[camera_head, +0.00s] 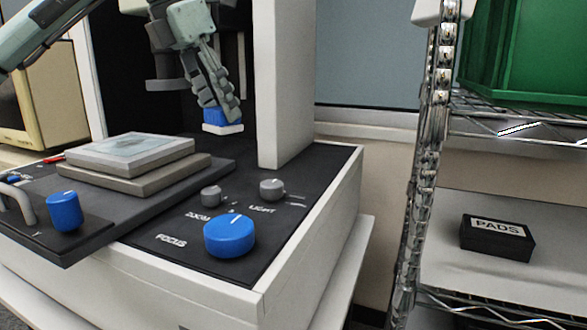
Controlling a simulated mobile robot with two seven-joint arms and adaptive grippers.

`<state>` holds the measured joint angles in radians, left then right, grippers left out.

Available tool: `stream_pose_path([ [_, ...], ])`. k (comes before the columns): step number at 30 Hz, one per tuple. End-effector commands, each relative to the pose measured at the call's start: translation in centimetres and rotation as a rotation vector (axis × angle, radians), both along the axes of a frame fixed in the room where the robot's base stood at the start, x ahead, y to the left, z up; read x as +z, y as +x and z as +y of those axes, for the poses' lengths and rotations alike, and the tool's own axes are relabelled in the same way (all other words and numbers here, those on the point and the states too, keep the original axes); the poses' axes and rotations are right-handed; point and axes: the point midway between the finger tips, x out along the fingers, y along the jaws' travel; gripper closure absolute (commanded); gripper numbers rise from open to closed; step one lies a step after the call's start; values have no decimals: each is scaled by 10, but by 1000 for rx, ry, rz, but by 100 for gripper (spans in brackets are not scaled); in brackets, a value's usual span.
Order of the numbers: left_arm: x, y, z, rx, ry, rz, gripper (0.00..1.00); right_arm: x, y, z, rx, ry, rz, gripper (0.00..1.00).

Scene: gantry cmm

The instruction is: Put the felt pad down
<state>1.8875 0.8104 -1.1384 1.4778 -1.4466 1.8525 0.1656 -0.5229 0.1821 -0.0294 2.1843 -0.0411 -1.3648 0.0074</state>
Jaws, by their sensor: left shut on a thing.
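The felt pad (223,127) is a small block with a blue upper part and a white underside. My left gripper (222,107) reaches down from the top of the view and is shut on its blue part. The pad is in front of the dark opening of the white machine, behind and right of the stage. I cannot tell whether its underside touches the surface below. A black box labelled PADS (497,237) sits on the lower rack shelf at the right. My right gripper is not in view.
The stage (120,180) bears a grey block topped by a glass plate (135,152). A blue focus knob (230,236), two grey knobs and a blue stage knob (65,212) stick up. The white column (286,80) stands right of the gripper. A green bin (535,55) is on the rack.

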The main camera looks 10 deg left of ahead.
Motion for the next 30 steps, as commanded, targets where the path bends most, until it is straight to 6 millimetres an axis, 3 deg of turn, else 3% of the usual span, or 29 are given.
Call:
stream_pose_path([
  [5,-13,12,-16,-4,2,4,87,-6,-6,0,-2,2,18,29],
  [17,-62,63,-83,-4,1,2,87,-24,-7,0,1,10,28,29],
  [25,-78,72,-92,-1,1,1,87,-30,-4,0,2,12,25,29],
  [30,-103,71,-91,0,1,3,87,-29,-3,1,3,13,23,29],
])
